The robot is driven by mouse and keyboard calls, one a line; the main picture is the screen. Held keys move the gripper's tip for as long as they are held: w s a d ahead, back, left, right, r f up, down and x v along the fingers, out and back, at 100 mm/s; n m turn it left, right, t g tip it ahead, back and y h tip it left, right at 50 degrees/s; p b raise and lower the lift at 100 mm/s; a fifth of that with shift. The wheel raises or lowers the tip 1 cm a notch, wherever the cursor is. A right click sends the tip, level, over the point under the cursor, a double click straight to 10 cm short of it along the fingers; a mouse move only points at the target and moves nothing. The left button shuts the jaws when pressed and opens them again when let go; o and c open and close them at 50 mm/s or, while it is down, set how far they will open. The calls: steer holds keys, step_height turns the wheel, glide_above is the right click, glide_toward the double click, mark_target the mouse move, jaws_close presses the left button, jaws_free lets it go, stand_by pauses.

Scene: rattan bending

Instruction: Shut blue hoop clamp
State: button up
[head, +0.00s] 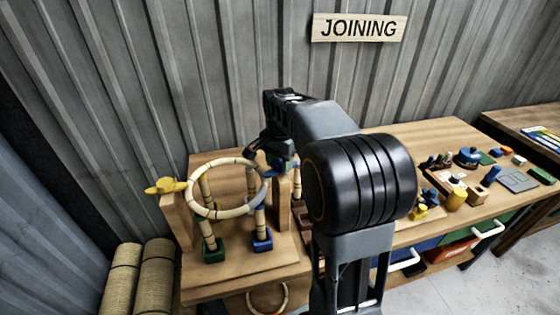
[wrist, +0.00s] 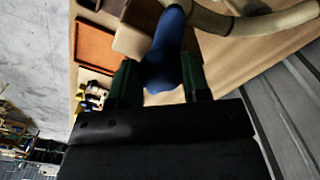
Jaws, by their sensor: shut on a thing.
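The rattan hoop (head: 192,203) is held upright on posts above the table at the left. A yellow clamp (head: 166,186) sits at its left side. The blue clamp (wrist: 165,50) shows in the wrist view as a blue handle between the two dark green fingers of my gripper (wrist: 160,80). My gripper is shut on this blue handle. The rattan hoop also crosses the top right of the wrist view (wrist: 262,24), just beyond the handle. In the head view my gripper is at the right side of the hoop, and my arm partly hides the clamp there, so its lever angle cannot be told.
A green foot (head: 214,250) and a blue foot (head: 262,240) hold the posts below the hoop. A wooden upright (head: 283,212) stands close on the right. Several small parts and tools lie on the table (head: 395,140) at right. Rattan rolls (head: 152,280) stand at the left.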

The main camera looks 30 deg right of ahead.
mark_target(279, 163)
steer(key=shift+w+m, duration=0.1)
steer(key=shift+m, duration=1.8)
steer(key=o, duration=0.9)
step_height(279, 163, up, 14)
steer(key=shift+f, duration=0.1)
